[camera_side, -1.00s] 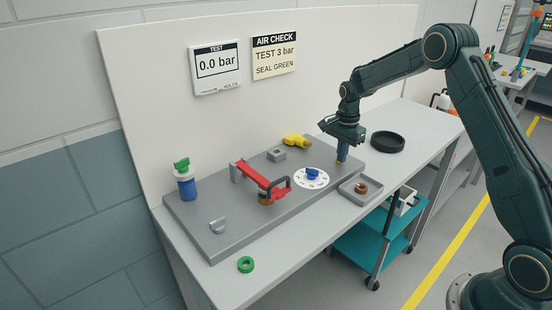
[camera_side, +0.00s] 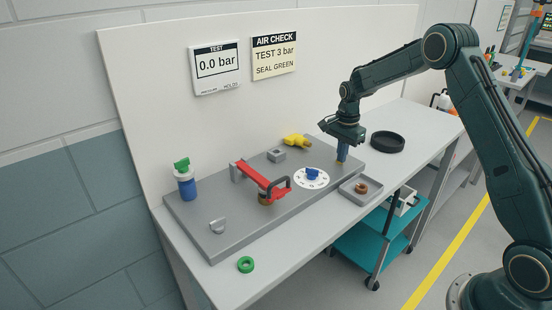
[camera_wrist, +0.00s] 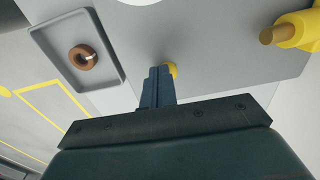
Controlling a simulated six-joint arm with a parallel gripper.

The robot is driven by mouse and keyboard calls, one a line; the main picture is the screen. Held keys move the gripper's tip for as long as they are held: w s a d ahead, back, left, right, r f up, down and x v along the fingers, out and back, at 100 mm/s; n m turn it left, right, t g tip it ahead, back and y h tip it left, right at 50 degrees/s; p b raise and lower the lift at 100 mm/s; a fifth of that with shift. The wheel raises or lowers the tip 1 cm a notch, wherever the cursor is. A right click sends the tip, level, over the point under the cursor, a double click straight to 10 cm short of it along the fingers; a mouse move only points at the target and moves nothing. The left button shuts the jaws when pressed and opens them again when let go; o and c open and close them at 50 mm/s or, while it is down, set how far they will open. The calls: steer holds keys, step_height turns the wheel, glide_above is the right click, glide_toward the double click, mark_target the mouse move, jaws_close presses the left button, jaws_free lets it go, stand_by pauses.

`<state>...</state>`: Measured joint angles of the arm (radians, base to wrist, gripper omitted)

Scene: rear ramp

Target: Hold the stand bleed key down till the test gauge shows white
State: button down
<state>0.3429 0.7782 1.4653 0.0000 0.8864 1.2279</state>
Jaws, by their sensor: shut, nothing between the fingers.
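The stand (camera_side: 240,222) is a long grey plate on the bench. The bleed key looks to be the small round yellow button (camera_wrist: 172,69) by my fingertips in the wrist view, at the stand's right end. My gripper (camera_side: 342,158) is shut and empty, pointing down there. The fingers (camera_wrist: 160,75) hide most of the button; I cannot tell whether it is pressed. The test gauge (camera_side: 217,68) on the back panel has a white face reading 0.0 bar, with small lettering too fine to read surely.
A red clamp lever (camera_side: 262,178), a blue knob on a white dial (camera_side: 312,175) and a yellow fitting (camera_side: 297,140) sit on the stand. A grey tray (camera_side: 348,190) holds a brown ring (camera_side: 361,188). A black ring (camera_side: 388,142) and green ring (camera_side: 245,264) lie on the bench.

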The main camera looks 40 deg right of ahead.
steer(key=shift+s+f, duration=0.2)
steer(key=shift+f, duration=0.4)
step_height(320, 180, up, 15)
steer(key=shift+w, duration=0.2)
stand_by(0.5)
steer(key=shift+r, duration=0.2)
